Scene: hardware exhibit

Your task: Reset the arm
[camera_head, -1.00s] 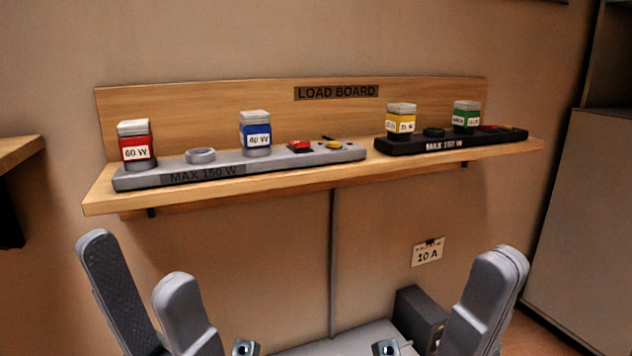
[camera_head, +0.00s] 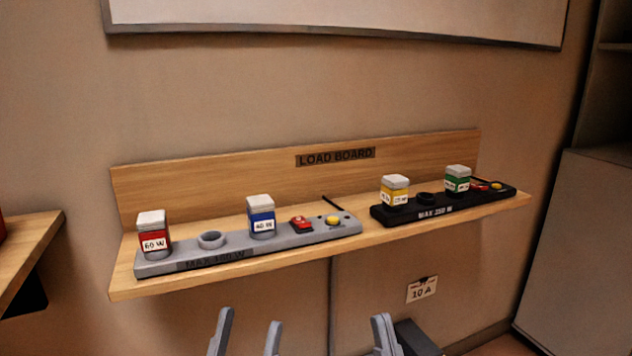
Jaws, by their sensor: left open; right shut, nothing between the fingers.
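My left gripper (camera_head: 246,332) is at the bottom edge of the head view, its two fingers apart and nothing between them. My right gripper (camera_head: 384,334) is to its right at the bottom, its fingers together and empty. Both are below the wooden shelf (camera_head: 190,284) and touch nothing that I can see.
The shelf carries a grey strip (camera_head: 210,256) with a red 60 W block (camera_head: 154,230) and a blue 40 W block (camera_head: 261,215). A black strip (camera_head: 400,216) holds a yellow block (camera_head: 395,190) and a green block (camera_head: 457,178). A cabinet (camera_head: 585,250) stands at right.

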